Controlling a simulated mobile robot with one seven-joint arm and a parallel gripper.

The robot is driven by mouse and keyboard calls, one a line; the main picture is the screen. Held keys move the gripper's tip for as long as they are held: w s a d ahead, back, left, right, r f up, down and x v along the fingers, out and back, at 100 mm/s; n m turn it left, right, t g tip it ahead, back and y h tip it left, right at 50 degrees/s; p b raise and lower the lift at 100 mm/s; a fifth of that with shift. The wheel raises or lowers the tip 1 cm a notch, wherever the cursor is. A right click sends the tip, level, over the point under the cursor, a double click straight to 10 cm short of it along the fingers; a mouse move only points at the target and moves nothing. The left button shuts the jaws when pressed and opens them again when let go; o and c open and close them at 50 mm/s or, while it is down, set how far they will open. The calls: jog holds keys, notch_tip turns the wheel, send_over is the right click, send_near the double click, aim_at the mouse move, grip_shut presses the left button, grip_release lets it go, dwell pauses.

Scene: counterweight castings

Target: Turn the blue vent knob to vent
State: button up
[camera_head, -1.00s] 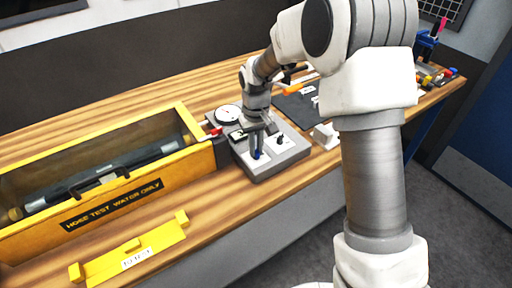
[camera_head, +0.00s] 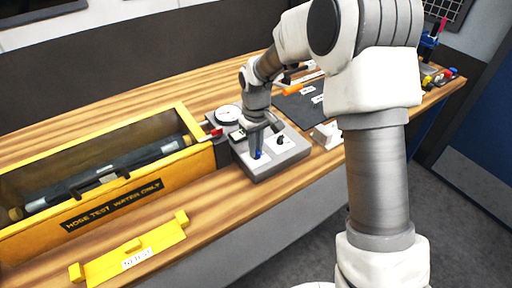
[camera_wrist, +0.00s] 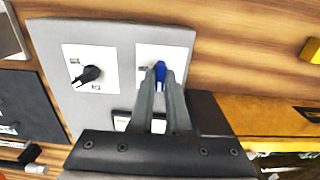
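The blue vent knob (camera_wrist: 160,72) sits on a white labelled plate (camera_wrist: 146,52) at the right of the grey panel block in the wrist view. My gripper (camera_wrist: 161,77) points down at it with its two fingers close on either side of the knob, and appears shut on it. In the head view the blue knob (camera_head: 259,155) shows at the fingertips of my gripper (camera_head: 257,152). The fingers hide part of the knob and its plate, so the labels cannot be read.
A black knob (camera_wrist: 88,74) on a second white plate is beside it on the grey block (camera_head: 288,162). A round gauge (camera_head: 228,115) is behind. A yellow water trough (camera_head: 190,163) stands to the left, with a yellow bracket (camera_head: 150,254) in front.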

aim_at(257, 151)
jog(key=o, duration=0.4)
notch_tip(257, 151, up, 18)
jog(key=shift+f+p, duration=0.25)
jog(key=shift+p, duration=0.15)
jog(key=s+d+r+m+t, duration=0.35)
jog(key=s+d+r, duration=0.35)
jog(key=s+d, duration=0.45)
jog(key=s+d+f+m+t, duration=0.1)
jog(key=s, duration=0.6)
jog(key=s+d+f+m+t, duration=0.1)
jog(key=s+d+m, duration=0.1)
jog(key=s, duration=0.4)
jog(key=shift+s+f, duration=0.25)
jog(key=shift+s, duration=0.1)
